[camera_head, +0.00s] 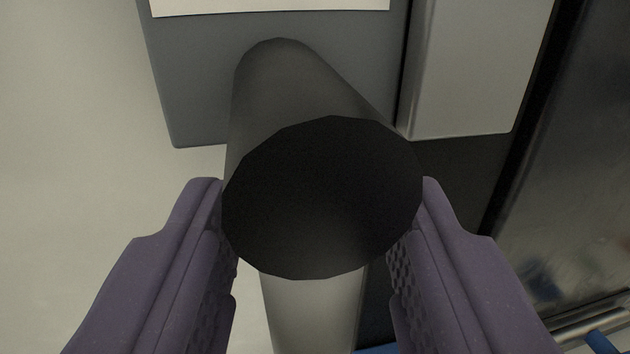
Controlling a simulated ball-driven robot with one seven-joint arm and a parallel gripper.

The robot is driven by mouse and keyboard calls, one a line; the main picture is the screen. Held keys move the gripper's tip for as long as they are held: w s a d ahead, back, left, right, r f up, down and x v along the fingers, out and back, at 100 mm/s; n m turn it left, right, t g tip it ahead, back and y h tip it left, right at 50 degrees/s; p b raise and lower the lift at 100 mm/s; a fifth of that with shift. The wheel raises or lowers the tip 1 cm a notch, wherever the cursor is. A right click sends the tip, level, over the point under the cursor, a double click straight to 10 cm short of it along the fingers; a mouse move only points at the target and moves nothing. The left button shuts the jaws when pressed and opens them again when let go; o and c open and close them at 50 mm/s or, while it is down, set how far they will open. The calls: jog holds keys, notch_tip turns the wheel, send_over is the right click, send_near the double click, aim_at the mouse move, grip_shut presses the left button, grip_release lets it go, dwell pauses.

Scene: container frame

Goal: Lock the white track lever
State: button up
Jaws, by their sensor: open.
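My gripper (322,215) is seen from behind, with one purple finger at the lower left and one at the lower right. The fingers are spread apart. A thick dark cylinder with a black, many-sided end face (322,198) fills the space between them, and the fingertips lie close along its left and right edges. I cannot tell whether they touch it. A pale grey-white bar (312,310) shows below the black end, between the fingers. It may be the white track lever, but I cannot tell for sure.
A grey panel (190,80) with a white label (270,5) stands behind the cylinder. A lighter grey box (475,70) is at the upper right, beside a dark glossy panel (575,180). A metal rail (595,325) and blue parts show at the lower right. The left side is plain pale surface.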

grip_shut()
jog(key=shift+a+b, duration=0.1)
jog(key=shift+b, duration=0.2)
jog(key=m+b, duration=0.3)
jog(key=shift+s+a+m+g+b, duration=0.1)
jog(key=shift+a+m+g+b, duration=0.2)
jog(key=shift+a+g, duration=0.1)
jog(key=shift+s+a+r+m+g+y+b, duration=0.1)
jog(key=shift+a+r+m+g+y+b, duration=0.35)
jog(key=shift+m+b, duration=1.3)
jog(key=shift+s+a+r+m+g+y+b, duration=0.15)
jog(key=shift+r+m+y+b, duration=0.4)
jog(key=shift+m+b, duration=1.2)
jog(key=shift+s+a+r+m+g+y+b, duration=0.1)
jog(key=shift+a+r+m+g+y+b, duration=0.6)
jog(key=shift+m, duration=1.9)
jog(key=shift+d+f+t+h, duration=0.15)
jog(key=shift+d+t+h, duration=0.15)
